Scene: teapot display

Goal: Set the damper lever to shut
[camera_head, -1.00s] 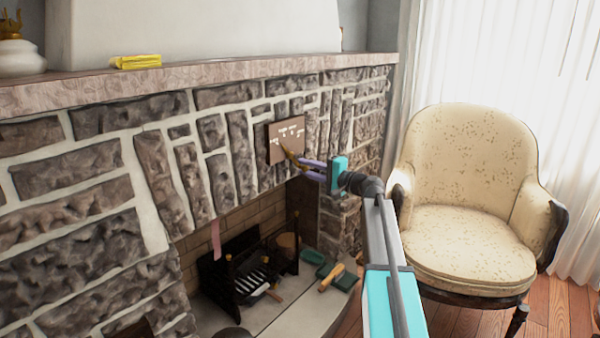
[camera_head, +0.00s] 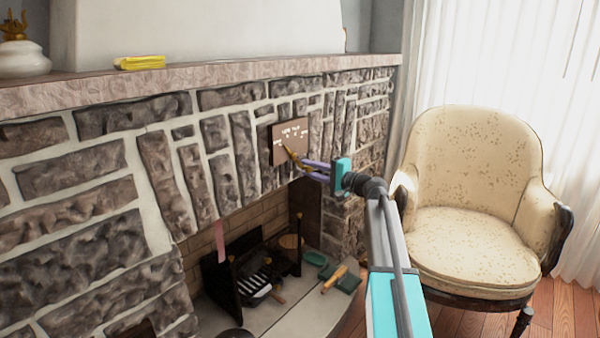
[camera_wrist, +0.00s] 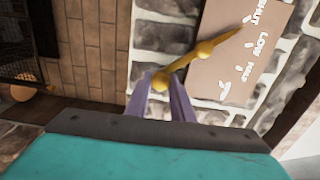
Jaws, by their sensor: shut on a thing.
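The damper lever is a brass bar with round knobs (camera_wrist: 204,50), mounted on a brown plate (camera_head: 290,134) on the stone fireplace front. In the wrist view the plate (camera_wrist: 210,77) carries white words, SHUT, LOW and HALF, with tick marks. In the head view my gripper (camera_head: 305,166) reaches the plate's lower edge, and the lever is small there.
The mantel shelf (camera_head: 200,76) runs above, with a yellow object (camera_head: 140,62) on it. Below is the open firebox with a black grate (camera_head: 255,270). A cream armchair (camera_head: 470,190) stands on the right, beside my arm.

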